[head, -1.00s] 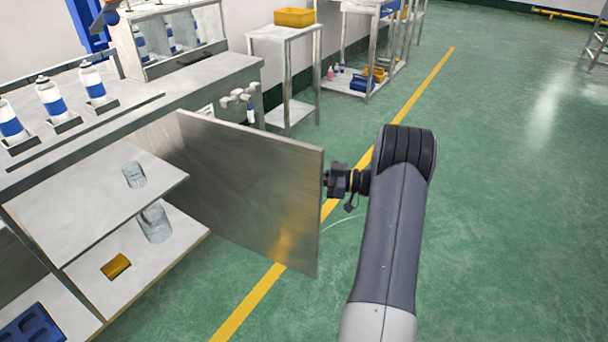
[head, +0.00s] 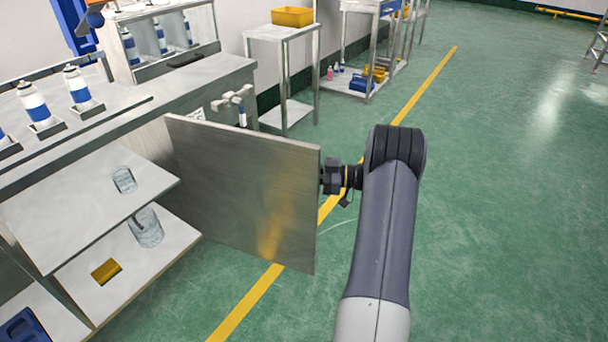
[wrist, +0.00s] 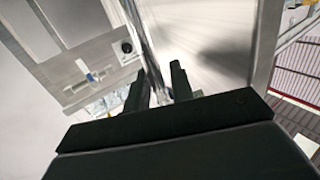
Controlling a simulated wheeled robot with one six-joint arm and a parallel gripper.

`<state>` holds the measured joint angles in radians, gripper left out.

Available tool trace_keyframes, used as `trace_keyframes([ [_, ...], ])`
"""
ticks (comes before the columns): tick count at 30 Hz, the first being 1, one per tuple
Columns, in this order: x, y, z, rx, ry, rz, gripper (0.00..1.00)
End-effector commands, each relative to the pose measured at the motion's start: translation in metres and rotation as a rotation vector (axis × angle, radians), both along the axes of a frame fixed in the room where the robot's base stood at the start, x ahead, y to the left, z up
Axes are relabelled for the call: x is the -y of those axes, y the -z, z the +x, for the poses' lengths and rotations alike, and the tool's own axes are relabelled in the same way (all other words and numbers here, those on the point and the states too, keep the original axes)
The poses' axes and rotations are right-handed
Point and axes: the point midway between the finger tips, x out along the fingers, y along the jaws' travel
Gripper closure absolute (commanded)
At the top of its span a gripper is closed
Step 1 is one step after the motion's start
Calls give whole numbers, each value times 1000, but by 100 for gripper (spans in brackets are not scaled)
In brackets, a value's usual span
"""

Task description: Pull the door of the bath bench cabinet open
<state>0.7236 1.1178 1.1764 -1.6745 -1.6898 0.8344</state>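The cabinet door (head: 245,195) is a flat grey metal panel. It stands wide open, swung out from the bath bench (head: 215,75), and the cabinet's shelves show. My gripper (head: 324,179) is at the door's outer face, near its free edge; the fingertips are mostly hidden by the door edge in the head view. In the wrist view, my gripper's two dark fingers (wrist: 160,90) stand either side of a shiny bar, which looks like the door handle (wrist: 152,62). Exact finger contact is hard to see.
Inside the cabinet, glass jars (head: 145,228) and a yellow block (head: 106,271) sit on the shelves. White and blue bottles (head: 33,104) stand on the bench top. A side table (head: 282,34) with a yellow bin (head: 293,16) stands behind. The green floor at right is clear.

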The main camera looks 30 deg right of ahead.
Motion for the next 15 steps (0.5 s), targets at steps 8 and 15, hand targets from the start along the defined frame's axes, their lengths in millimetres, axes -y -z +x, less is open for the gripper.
trace_keyframes([
  [8,1,1,0,-1,2,0,70],
  [15,20,0,-12,-2,5,-1,70],
])
